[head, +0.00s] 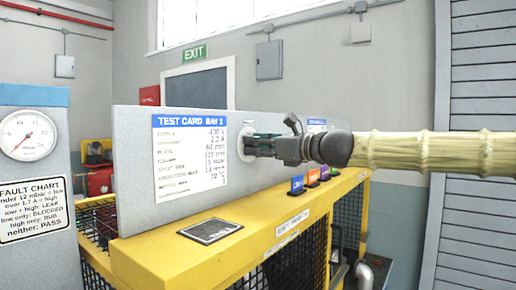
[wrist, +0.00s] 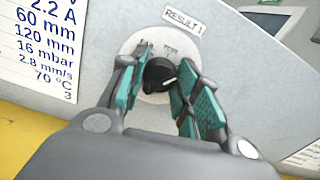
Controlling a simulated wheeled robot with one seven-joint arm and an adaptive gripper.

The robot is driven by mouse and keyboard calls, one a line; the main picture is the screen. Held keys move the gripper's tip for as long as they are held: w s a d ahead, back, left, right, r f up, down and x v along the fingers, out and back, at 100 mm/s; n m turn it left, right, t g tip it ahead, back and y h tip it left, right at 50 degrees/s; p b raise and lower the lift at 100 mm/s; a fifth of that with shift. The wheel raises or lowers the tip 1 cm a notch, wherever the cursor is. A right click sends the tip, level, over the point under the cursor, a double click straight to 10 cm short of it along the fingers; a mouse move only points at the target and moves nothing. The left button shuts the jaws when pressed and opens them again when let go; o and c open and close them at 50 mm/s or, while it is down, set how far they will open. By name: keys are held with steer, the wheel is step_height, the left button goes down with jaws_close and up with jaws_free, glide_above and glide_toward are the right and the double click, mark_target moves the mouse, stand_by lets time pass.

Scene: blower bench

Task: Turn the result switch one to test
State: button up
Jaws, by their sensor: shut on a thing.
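The result switch one is a black rotary knob (wrist: 160,74) on a round pale plate (wrist: 138,47), under a label reading RESULT 1 (wrist: 184,18) in the wrist view. A white pointer mark shows on the knob, pointing to the right in that view. The lettering around the plate is too small to read. My gripper (wrist: 158,85) has its green-padded fingers on either side of the knob and is shut on it. In the head view my gripper (head: 250,146) reaches the round plate (head: 243,141) from the right, and hides the knob.
The grey panel (head: 135,160) bears a test card (head: 190,150) left of the switch. Below is a yellow bench frame (head: 180,255) with a dark plate (head: 209,231) and several coloured tags. A gauge (head: 27,135) and fault chart (head: 32,208) stand at the left.

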steer(key=shift+s+n+b, duration=0.1)
steer(key=shift+n+b, duration=2)
steer(key=shift+n, duration=1.4)
steer(key=o, duration=1)
steer(key=shift+s+d+r, duration=0.1)
steer(key=shift+s, duration=0.1)
steer(key=v, duration=1.2)
steer(key=shift+w, duration=0.1)
